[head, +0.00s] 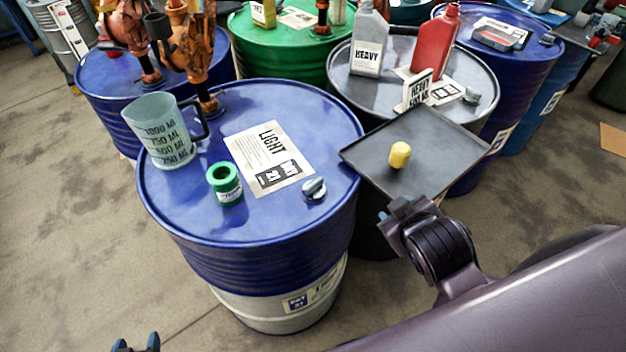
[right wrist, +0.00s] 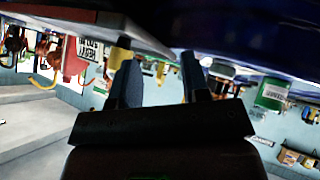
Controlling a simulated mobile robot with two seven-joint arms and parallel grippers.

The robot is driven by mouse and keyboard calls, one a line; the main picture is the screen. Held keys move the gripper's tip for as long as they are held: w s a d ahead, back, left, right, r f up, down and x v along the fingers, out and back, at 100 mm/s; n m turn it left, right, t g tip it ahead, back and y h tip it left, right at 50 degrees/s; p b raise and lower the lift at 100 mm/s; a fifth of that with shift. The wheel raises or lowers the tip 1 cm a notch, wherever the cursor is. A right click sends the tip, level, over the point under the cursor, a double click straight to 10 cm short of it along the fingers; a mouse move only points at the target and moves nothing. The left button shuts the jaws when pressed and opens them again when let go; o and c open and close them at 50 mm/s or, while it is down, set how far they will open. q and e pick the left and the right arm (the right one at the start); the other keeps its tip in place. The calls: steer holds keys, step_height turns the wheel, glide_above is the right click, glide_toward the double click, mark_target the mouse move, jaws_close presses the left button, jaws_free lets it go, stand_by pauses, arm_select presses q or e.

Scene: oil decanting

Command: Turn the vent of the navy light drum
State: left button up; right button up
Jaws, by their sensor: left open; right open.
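The navy light drum (head: 290,105) stands in the middle of the head view with a LIGHT label (head: 268,155) on its lid. Its vent (head: 314,188) is a small grey knob near the lid's right front edge. My right gripper (head: 386,216) is open and empty, to the right of the vent and apart from it, by the tray's front corner. In the right wrist view, which is upside down, its fingers (right wrist: 160,82) are spread; a grey knob (right wrist: 220,70), apparently the vent, shows beside one finger. My left gripper (head: 136,345) is open at the bottom edge, mostly out of frame.
The heavy drum (head: 345,90) stands behind. Floor is clear at left.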

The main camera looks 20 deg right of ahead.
steer(key=w+a+r+n+t+y, duration=0.3)
steer(key=w+a+r+n+t, duration=0.2)
steer(key=w+r, duration=0.15)
steer(key=w+a+r+n+t+y, duration=0.2)
steer(key=w+a+r+n+t, duration=0.3)
steer(key=r, duration=0.3)
steer(key=s+a+r+n+g+y, duration=0.25)
steer(key=a+n+g+y, duration=0.5)
steer(key=n, duration=0.65)
steer(key=s+a+r+n+g+y, duration=0.2)
steer(key=a+r+n+g+y, duration=0.25)
steer(key=a+n+y, duration=0.6)
steer(key=n+g+h, duration=0.8)
steer(key=n+h, duration=1.3)
steer(key=n, duration=0.1)
glide_above(311, 184)
step_height(311, 184, down, 14)
steer(key=shift+m, duration=0.25)
step_height(311, 184, down, 10)
steer(key=shift+r, duration=0.1)
